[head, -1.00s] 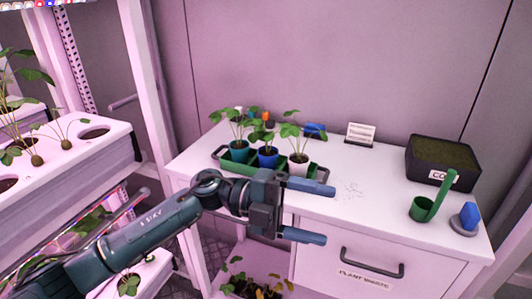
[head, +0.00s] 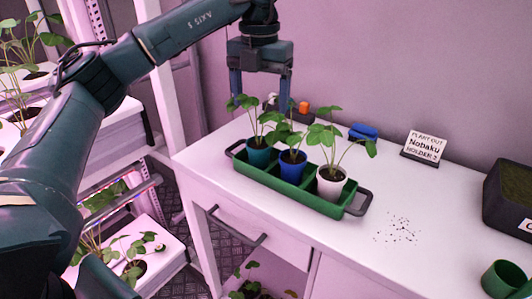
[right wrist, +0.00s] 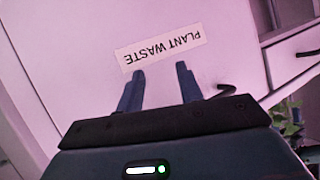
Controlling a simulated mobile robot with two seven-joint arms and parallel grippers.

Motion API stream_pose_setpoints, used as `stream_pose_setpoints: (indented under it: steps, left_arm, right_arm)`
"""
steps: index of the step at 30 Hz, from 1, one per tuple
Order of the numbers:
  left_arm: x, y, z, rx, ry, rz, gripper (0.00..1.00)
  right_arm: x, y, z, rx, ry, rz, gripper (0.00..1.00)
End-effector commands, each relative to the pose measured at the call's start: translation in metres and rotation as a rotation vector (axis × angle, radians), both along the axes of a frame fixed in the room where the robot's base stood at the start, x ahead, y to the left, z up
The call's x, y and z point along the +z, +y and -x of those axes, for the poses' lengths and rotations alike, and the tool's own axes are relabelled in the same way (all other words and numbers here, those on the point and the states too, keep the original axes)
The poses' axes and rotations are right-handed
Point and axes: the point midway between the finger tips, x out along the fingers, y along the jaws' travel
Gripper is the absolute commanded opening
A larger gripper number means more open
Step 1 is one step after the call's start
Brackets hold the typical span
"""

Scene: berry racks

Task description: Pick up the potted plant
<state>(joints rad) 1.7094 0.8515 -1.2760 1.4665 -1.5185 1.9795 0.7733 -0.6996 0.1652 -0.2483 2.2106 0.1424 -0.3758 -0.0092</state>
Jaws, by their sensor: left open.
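Three potted plants with green leaves stand upright in a row in a green tray (head: 318,201) on the white worktop. The left one has a teal pot (head: 257,157), the middle one a blue pot (head: 291,168), the right one a white pot (head: 330,184). My left gripper (head: 260,97) is open and points down above the left end of the tray, near the leaves of the teal and blue pots. I cannot tell whether it touches leaves. My right gripper (right wrist: 160,69) is open and empty, in front of a panel labelled PLANT WASTE (right wrist: 162,50).
A sign reading "PLANT OUT Nobaku HOLDER 2" (head: 424,148) stands behind the tray. A blue object (head: 364,131) lies nearby. A green cup (head: 502,279) and a dark box (head: 508,200) are at the right. Worktop right of the tray is mostly clear, with dark specks (head: 400,231).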

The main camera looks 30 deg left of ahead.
Motion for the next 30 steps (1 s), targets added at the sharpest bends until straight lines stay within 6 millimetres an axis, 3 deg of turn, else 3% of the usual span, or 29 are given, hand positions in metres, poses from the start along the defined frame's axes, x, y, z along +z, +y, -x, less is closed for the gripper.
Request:
stream_pose_setpoints:
  steps: [1,6,14,21,30]
  left_arm:
    - [-0.013,0.0,0.0,0.0,0.003,-0.001,0.77]
    - [-0.041,0.0,0.0,-0.001,0.002,0.0,0.77]
    - [-0.061,0.001,0.0,-0.002,0.001,0.002,0.77]
    - [-0.096,0.005,-0.001,-0.003,0.002,0.002,0.77]
    - [-0.105,0.005,-0.001,-0.003,-0.003,0.004,0.77]
  right_arm:
    - [0.0,0.0,0.002,-0.001,-0.003,-0.002,0.36]
    - [0.003,-0.001,0.003,-0.004,-0.015,-0.003,0.36]
    - [0.003,-0.003,0.003,-0.005,-0.016,0.001,0.36]
    - [0.003,-0.003,0.003,-0.006,-0.014,0.002,0.36]
    - [0.002,-0.003,0.003,-0.005,-0.014,0.003,0.36]
